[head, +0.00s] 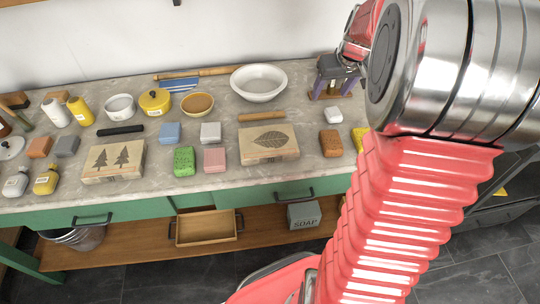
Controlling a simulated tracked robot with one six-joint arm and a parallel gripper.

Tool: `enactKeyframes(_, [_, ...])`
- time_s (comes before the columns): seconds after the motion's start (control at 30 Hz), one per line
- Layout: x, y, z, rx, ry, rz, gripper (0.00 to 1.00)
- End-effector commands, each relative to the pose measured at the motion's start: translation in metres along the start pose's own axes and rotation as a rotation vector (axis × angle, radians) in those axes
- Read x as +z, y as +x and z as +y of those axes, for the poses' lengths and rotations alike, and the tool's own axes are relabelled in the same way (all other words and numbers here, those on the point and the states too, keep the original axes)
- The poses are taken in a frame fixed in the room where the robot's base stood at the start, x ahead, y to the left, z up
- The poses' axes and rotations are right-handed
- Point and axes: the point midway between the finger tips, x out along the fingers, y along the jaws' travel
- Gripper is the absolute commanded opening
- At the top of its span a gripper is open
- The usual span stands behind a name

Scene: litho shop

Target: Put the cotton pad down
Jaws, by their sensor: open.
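A small white rounded pad (333,115), perhaps the cotton pad, lies on the grey worktop (225,185) at the right, in front of a small wooden-based stand. A pale grey-white block (210,132) lies further left, among the coloured blocks. I cannot tell for certain which is the cotton pad. My gripper (343,62) is at the back right, above the stand and behind the white pad. It is open, partly hidden by my arm. No pad shows between its fingers.
Wood blocks with a leaf print (268,143) and a tree print (113,160) lie near the front edge. A white bowl (259,82) stands at the back. A green sponge (184,161), pink block (214,159) and brown block (330,143) surround small bare patches.

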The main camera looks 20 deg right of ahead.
Motion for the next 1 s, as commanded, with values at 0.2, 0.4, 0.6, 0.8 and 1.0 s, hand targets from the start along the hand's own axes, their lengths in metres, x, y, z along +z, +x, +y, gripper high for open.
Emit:
enactKeyframes(0.2, [0.020, -0.043, -0.071, -0.019, -0.051, 0.015, 0.61])
enactKeyframes(0.4, [0.049, -0.076, -0.123, -0.035, -0.090, 0.027, 0.61])
enactKeyframes(0.6, [0.085, -0.104, -0.166, -0.051, -0.127, 0.041, 0.61])
enactKeyframes(0.8, [0.127, -0.126, -0.200, -0.069, -0.160, 0.057, 0.61])
enactKeyframes(1.0, [0.172, -0.142, -0.224, -0.087, -0.193, 0.074, 0.61])
